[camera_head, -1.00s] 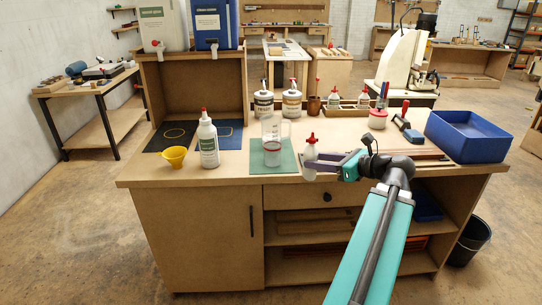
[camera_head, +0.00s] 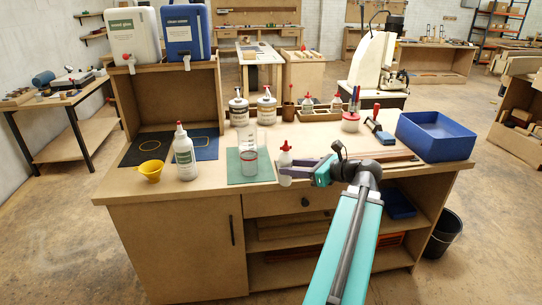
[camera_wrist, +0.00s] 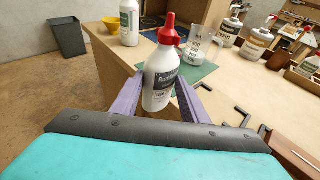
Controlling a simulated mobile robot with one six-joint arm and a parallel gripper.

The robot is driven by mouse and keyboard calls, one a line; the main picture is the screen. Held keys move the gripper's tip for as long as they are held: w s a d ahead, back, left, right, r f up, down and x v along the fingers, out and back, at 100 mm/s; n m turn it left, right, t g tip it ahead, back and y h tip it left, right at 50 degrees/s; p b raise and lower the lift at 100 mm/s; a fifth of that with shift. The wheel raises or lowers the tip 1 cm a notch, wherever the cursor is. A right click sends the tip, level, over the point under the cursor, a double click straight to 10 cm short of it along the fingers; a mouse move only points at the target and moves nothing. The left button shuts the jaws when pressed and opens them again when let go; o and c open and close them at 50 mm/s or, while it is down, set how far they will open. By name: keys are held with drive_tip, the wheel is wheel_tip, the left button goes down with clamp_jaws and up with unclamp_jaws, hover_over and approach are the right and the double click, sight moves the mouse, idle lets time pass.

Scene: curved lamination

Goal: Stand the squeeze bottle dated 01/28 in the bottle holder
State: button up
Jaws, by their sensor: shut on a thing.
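My gripper (camera_head: 296,172) is shut on a small white squeeze bottle (camera_wrist: 160,88) with a red cap, which stands upright between the purple fingers in the wrist view. It also shows in the head view (camera_head: 286,159), at the bench's front edge. The label carries dark print, but I cannot read a date on it. A wooden bottle holder (camera_head: 321,116) sits at the back of the bench, with two small red-capped bottles (camera_head: 308,104) in it. It also shows at the right of the wrist view (camera_wrist: 299,77).
A measuring beaker (camera_head: 249,161) stands on a green mat (camera_head: 235,173) left of my gripper. A large glue bottle (camera_head: 184,156) and yellow funnel (camera_head: 151,171) are farther left. A blue bin (camera_head: 436,136) is at the right. Two pump bottles (camera_head: 267,104) stand behind.

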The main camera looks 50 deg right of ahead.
drive_tip(key=shift+w+d+r+p, duration=0.15)
drive_tip(key=shift+w+p, duration=0.45)
drive_tip(key=shift+p, duration=0.75)
drive_tip(key=w+d+f+p, duration=0.1)
drive_tip(key=w+d, duration=0.1)
drive_tip(key=w, duration=0.4)
drive_tip(key=w+d+p, duration=0.1)
drive_tip(key=w+d, duration=0.2)
drive_tip(key=w, duration=0.3)
drive_tip(key=shift+w+f, duration=0.2)
drive_tip(key=shift+f, duration=0.15)
drive_tip(key=shift+a+f, duration=0.1)
drive_tip(key=shift+f, duration=0.05)
drive_tip(key=shift+f+p, duration=0.55)
drive_tip(key=shift+f, duration=1.05)
drive_tip(key=shift+f, duration=0.2)
drive_tip(key=o, duration=1)
drive_tip(key=shift+r, duration=0.2)
